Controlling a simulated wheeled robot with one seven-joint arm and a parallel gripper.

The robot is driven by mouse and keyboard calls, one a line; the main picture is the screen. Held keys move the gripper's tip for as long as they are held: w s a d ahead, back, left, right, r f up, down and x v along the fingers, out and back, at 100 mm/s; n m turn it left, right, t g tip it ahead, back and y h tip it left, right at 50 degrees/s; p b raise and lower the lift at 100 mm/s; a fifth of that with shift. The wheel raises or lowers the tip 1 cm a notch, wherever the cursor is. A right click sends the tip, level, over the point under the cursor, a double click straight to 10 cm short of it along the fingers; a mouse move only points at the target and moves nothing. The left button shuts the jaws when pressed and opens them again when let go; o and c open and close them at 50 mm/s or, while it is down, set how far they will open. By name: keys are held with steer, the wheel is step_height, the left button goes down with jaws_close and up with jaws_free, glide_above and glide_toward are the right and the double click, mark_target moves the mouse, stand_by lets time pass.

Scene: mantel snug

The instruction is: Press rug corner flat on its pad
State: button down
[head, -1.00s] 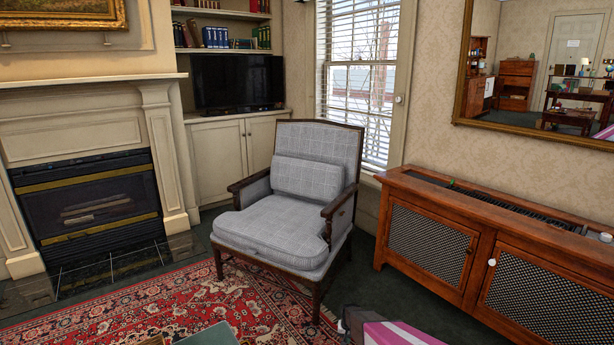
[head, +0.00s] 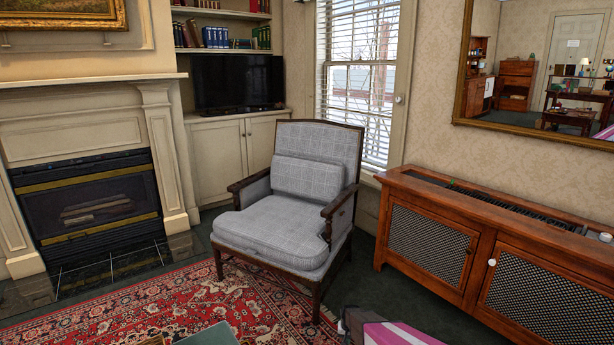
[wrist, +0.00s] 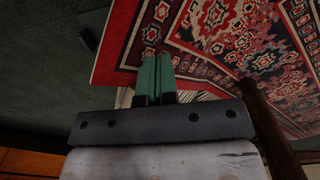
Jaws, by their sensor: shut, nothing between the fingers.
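The red patterned rug (head: 190,305) lies on the dark green carpet in front of the fireplace. In the wrist view the rug (wrist: 205,40) fills the upper middle and right, with a plain red border and a corner at the left. My gripper (wrist: 157,56) shows there with teal fingers shut together and empty, in front of the rug near that corner. I cannot tell whether the fingertips touch it. A flat dark grey patch (wrist: 90,30) lies on the carpet left of the rug; I cannot tell whether it is the pad.
A grey plaid armchair (head: 285,215) stands at the rug's far right edge. A wooden cabinet (head: 430,245) with mesh doors lines the right wall. A dark wooden bar (wrist: 265,120) runs close to my gripper's right side. A teal object (head: 210,336) shows at the bottom.

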steer(key=shift+f, duration=3.6)
steer(key=shift+s+f, duration=0.1)
steer(key=shift+s, duration=0.05)
steer(key=shift+s+f, duration=0.1)
steer(key=shift+f, duration=1.05)
steer(key=shift+r, duration=1.25)
steer(key=shift+w+r, duration=0.15)
steer(key=shift+r, duration=2.4)
steer(key=shift+w+r, duration=0.1)
steer(key=shift+r, duration=2.4)
